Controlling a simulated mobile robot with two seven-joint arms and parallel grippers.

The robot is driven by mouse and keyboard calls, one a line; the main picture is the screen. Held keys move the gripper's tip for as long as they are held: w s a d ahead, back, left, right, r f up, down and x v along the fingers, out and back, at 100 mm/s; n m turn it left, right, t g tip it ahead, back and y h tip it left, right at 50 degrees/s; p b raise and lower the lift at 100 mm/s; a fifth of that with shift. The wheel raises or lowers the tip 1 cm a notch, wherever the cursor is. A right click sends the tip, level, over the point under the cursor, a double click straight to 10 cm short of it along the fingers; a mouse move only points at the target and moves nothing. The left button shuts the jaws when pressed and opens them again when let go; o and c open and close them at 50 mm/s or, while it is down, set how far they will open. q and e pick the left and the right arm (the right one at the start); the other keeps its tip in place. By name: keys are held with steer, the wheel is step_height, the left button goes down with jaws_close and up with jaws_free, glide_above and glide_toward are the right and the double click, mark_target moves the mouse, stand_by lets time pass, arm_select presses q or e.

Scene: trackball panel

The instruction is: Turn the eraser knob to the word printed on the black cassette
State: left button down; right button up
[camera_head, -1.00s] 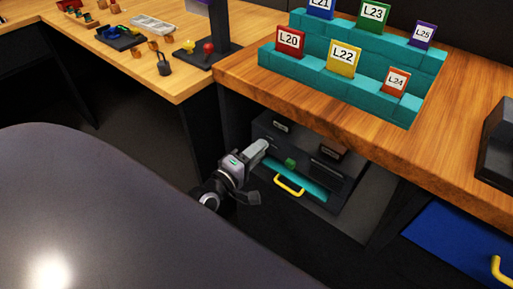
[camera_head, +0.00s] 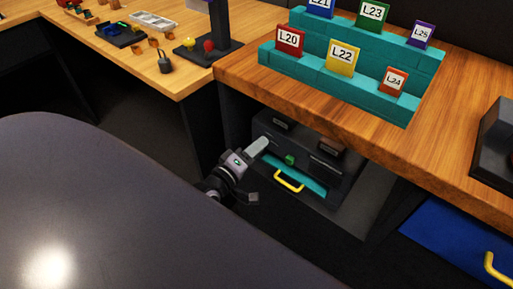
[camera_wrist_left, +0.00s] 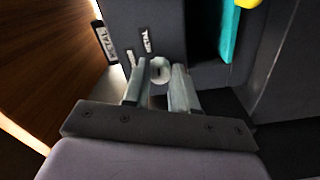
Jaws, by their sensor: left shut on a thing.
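My left gripper (camera_head: 261,144) reaches the left side of a dark cabinet (camera_head: 345,172) under the wooden desk. In the left wrist view, its two fingers (camera_wrist_left: 160,88) are shut on a pale round knob (camera_wrist_left: 159,68) on the dark panel. I take this as the eraser knob; it has a small dark mark. White printed labels (camera_wrist_left: 147,40) sit around it, too small to read surely. A black piece (camera_wrist_left: 104,43) with a white word label, perhaps "PETAL", stands to the left; I cannot tell whether it is the black cassette. My right gripper is not in view.
A teal drawer front with a yellow handle (camera_head: 289,185) and a green piece (camera_head: 290,160) are close to the gripper's right. Numbered cards stand on a teal stepped rack (camera_head: 345,92) on the desk above. A blue drawer (camera_head: 455,243) is at lower right.

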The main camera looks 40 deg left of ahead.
arm_select(q)
steer(key=c, duration=0.9)
jaws_free()
steer(key=shift+s, duration=0.1)
steer(key=s, duration=0.7)
steer(key=shift+a+p, duration=0.3)
steer(key=shift+p, duration=0.05)
steer(key=s+d+f+m+g+h, duration=0.1)
steer(key=s+d+f+m+g, duration=0.25)
steer(key=s+d+m, duration=0.35)
steer(key=s+d+f+m+g, duration=0.2)
steer(key=s+d+m+g, duration=0.15)
steer(key=m, duration=0.55)
step_height(320, 180, up, 9)
steer(key=p, duration=1.2)
steer(key=shift+s+a+g, duration=0.2)
steer(key=shift+a+g, duration=0.1)
steer(key=shift+a, duration=0.05)
